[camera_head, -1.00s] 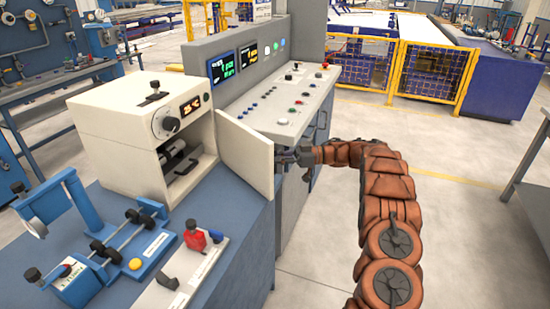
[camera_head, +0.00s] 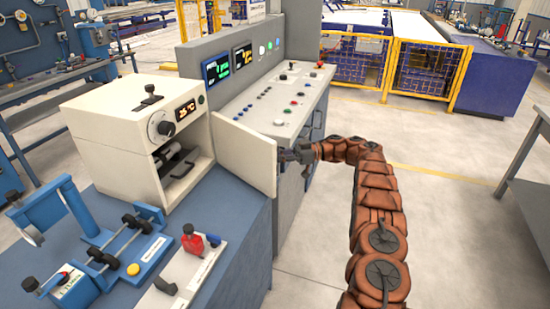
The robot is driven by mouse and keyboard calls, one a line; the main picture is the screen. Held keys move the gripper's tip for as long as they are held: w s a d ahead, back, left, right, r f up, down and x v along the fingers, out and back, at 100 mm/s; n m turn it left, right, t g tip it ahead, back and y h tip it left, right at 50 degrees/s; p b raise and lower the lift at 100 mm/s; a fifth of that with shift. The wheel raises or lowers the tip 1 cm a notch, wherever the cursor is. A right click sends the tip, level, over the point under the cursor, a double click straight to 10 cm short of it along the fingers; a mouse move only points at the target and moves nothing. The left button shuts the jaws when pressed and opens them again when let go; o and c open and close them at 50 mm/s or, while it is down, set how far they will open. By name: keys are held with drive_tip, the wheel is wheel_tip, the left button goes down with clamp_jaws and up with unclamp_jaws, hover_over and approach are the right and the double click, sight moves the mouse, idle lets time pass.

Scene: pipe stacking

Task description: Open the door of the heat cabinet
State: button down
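The heat cabinet (camera_head: 125,137) is a cream box with a dial and a small lit display, at the left on the blue workbench. Its door (camera_head: 246,155) is swung well out to the right, and the dark opening with a rack and rollers inside shows. My gripper (camera_head: 283,155) is at the door's outer right edge, beside its far face. The fingertips are small and partly hidden by the door, so I cannot tell whether they are open or touch it. My orange-brown arm comes in from the lower right.
A grey control console (camera_head: 285,110) with screens and buttons stands behind the door, close to my gripper. A blue roller fixture (camera_head: 120,250) and a red-handled clamp (camera_head: 193,241) sit on the bench in front of the cabinet.

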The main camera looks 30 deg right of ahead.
drive_tip(key=shift+d, duration=0.1)
drive_tip(key=c, duration=1.4)
unclamp_jaws()
drive_tip(key=shift+s, duration=0.1)
drive_tip(key=shift+o, duration=1)
drive_tip(key=shift+r, duration=0.1)
wheel_tip(320, 180, up, 10)
drive_tip(key=shift+f, duration=0.1)
